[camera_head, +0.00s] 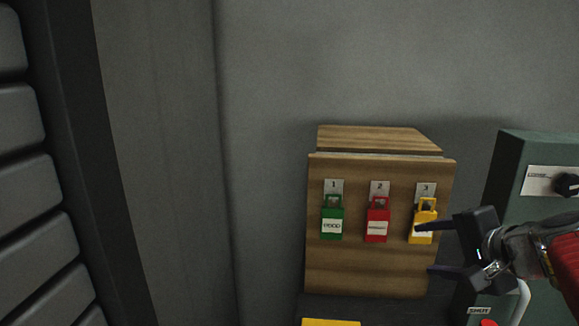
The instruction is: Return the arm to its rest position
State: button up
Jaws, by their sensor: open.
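My gripper (432,249) reaches in from the right edge, with its two dark fingers spread apart and nothing between them. Its upper fingertip overlaps the lower part of the yellow padlock (426,213) in the picture; I cannot tell if they touch. The yellow padlock hangs under label 3 on a wooden box (340,272). A red padlock (377,222) hangs under label 2, and a green padlock (332,221) with a white tag hangs under label 1. My red arm link comes in at the right.
A green-grey box (510,175) with a black knob (567,185) stands at the right, partly behind my arm. A yellow item (330,322) shows at the bottom edge. A dark ribbed structure (30,190) is at the left. The grey wall between is bare.

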jog(key=s+a+f+n+g, duration=0.2)
jog(key=s+a+f+n, duration=0.1)
jog(key=a+n, duration=0.15)
jog(key=s+a+f+n+g, duration=0.1)
jog(key=s+a+f+n, duration=0.25)
jog(key=a, duration=0.25)
jog(key=s+a+f+n+g+h, duration=0.2)
jog(key=s+f+n, duration=0.3)
jog(key=s, duration=0.5)
jog(key=shift+s+f+n+h, duration=0.35)
jog(key=shift+f+n+h, duration=0.05)
jog(key=shift+f, duration=0.15)
